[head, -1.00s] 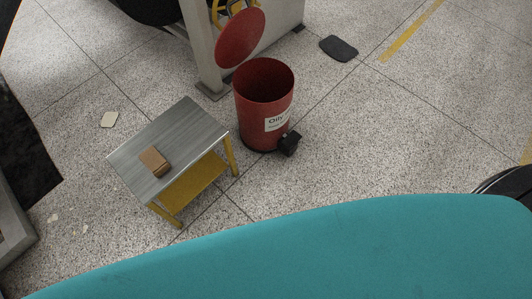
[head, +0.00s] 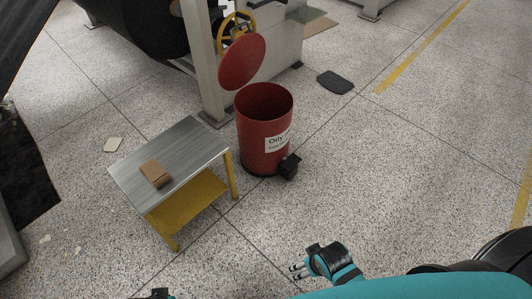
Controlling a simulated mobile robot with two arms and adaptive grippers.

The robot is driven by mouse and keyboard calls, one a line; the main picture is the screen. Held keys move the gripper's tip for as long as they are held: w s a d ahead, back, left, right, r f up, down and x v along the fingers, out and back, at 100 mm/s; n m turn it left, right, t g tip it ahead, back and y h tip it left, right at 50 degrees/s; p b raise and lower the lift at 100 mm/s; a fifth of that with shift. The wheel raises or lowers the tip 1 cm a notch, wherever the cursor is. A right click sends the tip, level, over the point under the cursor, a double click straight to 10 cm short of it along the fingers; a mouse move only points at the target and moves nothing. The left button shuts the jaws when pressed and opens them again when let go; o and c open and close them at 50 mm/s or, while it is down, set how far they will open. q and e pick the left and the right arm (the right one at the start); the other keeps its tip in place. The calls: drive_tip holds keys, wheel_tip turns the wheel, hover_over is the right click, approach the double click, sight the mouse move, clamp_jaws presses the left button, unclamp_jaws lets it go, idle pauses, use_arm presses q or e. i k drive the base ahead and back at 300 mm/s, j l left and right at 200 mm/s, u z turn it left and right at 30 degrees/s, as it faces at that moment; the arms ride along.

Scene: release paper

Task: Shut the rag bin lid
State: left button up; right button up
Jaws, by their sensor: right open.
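The red rag bin (head: 262,150) stands upright on the floor with a white label and a black pedal (head: 289,166) at its lower right. Its round red lid (head: 242,62) is raised, tilted up behind and left of the open mouth. My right gripper (head: 296,271) is open and empty at the bottom centre, in front of the bin and well apart from it. A dark and teal piece at the bottom edge appears to be my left gripper (head: 158,294); it is mostly cut off and its fingers cannot be made out.
A low metal-topped table (head: 197,143) with yellow legs and shelf stands left of the bin, a brown block (head: 155,174) on it. A grey machine frame (head: 211,60) with a yellow wheel (head: 236,30) is behind. A dark mat (head: 335,83) lies at right; floor in front is clear.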

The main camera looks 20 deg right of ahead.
sight(240, 58)
drive_tip(key=i+j+z, duration=0.2)
drive_tip(key=j+z, duration=0.15)
drive_tip(key=j, duration=0.2)
drive_tip(key=i+j+z, duration=0.15)
drive_tip(key=j+z, duration=0.15)
drive_tip(key=j, duration=0.25)
drive_tip(key=j+z, duration=0.35)
drive_tip(key=j, duration=0.25)
